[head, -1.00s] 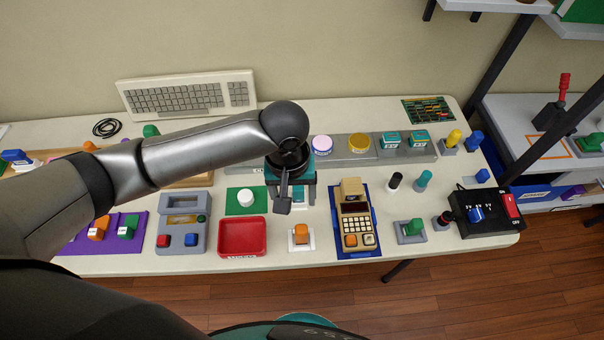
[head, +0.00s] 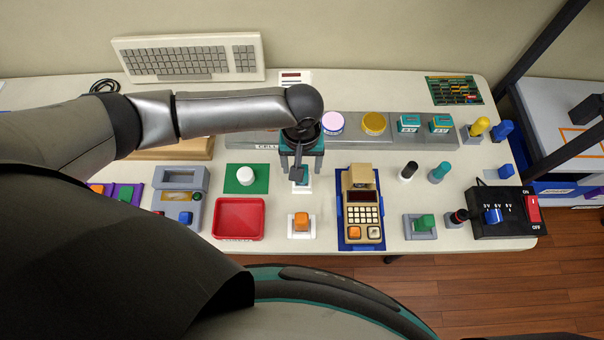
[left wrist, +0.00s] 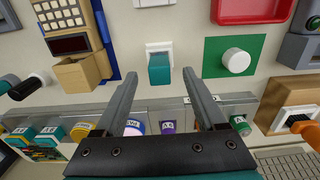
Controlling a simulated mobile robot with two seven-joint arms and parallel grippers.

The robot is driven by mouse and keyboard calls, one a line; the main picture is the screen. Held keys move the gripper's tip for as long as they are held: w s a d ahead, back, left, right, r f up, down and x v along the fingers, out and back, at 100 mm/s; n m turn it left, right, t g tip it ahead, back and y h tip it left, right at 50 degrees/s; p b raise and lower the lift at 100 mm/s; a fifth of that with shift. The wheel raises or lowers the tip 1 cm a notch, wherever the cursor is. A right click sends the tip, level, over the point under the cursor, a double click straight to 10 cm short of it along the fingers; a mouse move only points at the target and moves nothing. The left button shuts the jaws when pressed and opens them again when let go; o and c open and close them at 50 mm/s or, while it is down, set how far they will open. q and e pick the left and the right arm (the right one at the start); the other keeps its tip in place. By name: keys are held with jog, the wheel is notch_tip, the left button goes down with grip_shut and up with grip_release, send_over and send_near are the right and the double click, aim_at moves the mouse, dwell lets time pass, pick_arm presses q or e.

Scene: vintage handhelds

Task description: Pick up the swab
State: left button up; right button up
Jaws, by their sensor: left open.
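A teal block-shaped handle on a small white base (head: 302,184) stands between the green mat and the calculator; no label shows whether it is the swab. It also shows in the left wrist view as a teal block (left wrist: 160,68). My left gripper (head: 299,172) is open and empty above it, hiding part of it in the head view. In the left wrist view, the fingers (left wrist: 160,80) point toward the teal block, one on either side in the picture. Contact cannot be told. My right gripper is not in view.
A tan calculator (head: 361,212) lies right of the teal piece. A white cylinder (head: 246,175) on a green mat (head: 234,188) and a red tray (head: 239,231) are left. An orange block (head: 301,221) is in front. A grey rack (head: 350,121) with jars and boxes stands behind.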

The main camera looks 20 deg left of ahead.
pick_arm(q)
jog(key=shift+f, duration=0.25)
jog(key=f, duration=0.1)
jog(key=f+b, duration=0.1)
jog(key=f, duration=0.3)
jog(key=shift+w+b, duration=0.25)
jog(key=shift+b, duration=0.1)
jog(key=shift+r, duration=0.1)
grip_shut()
